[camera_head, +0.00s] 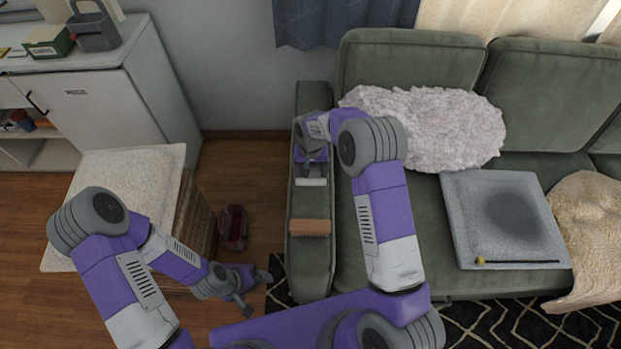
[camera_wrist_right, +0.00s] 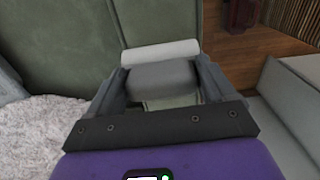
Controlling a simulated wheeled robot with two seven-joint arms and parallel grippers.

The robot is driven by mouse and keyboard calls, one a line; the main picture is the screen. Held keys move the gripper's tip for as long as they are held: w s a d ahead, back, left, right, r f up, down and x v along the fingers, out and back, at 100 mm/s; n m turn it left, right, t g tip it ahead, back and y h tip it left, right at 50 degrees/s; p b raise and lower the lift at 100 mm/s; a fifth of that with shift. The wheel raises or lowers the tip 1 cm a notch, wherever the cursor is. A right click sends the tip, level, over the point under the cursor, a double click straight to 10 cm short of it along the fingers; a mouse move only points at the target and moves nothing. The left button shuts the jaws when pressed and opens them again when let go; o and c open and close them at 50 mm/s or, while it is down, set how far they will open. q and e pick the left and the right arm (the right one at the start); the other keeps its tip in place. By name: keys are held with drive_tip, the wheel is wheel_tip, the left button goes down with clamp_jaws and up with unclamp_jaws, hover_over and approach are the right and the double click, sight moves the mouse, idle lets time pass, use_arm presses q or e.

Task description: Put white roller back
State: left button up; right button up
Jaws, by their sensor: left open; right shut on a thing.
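The white roller (camera_head: 311,182) is over the green sofa's left armrest (camera_head: 311,265) in the head view. In the right wrist view the white roller (camera_wrist_right: 160,52) lies crosswise beyond the fingertips, with a grey part (camera_wrist_right: 160,78) between the fingers. My right gripper (camera_head: 311,162) is shut on it; the fingers also show in the right wrist view (camera_wrist_right: 160,90). I cannot tell whether the roller touches the armrest. My left gripper (camera_head: 256,292) is open and empty, low to the left of the armrest.
A brown brush (camera_head: 310,227) lies on the armrest in front of the roller. A grey caddy (camera_head: 93,28) stands on the white cabinet (camera_head: 105,105). A wicker hamper (camera_head: 196,215) and a dark red object (camera_head: 233,228) stand left of the sofa. A grey cushion (camera_head: 480,215) lies on the seat.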

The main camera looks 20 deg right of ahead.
sight(311, 177)
drive_tip(key=shift+w+f+b, duration=0.1)
drive_tip(key=shift+f+b, duration=0.3)
drive_tip(key=shift+f, duration=1.7)
drive_tip(key=shift+f, duration=0.1)
drive_tip(key=o, duration=0.9)
drive_tip(key=shift+f, duration=0.1)
drive_tip(key=shift+r, duration=0.3)
wheel_tip(311, 177, up, 12)
drive_tip(key=shift+f+p, duration=0.1)
drive_tip(key=shift+p, duration=1.15)
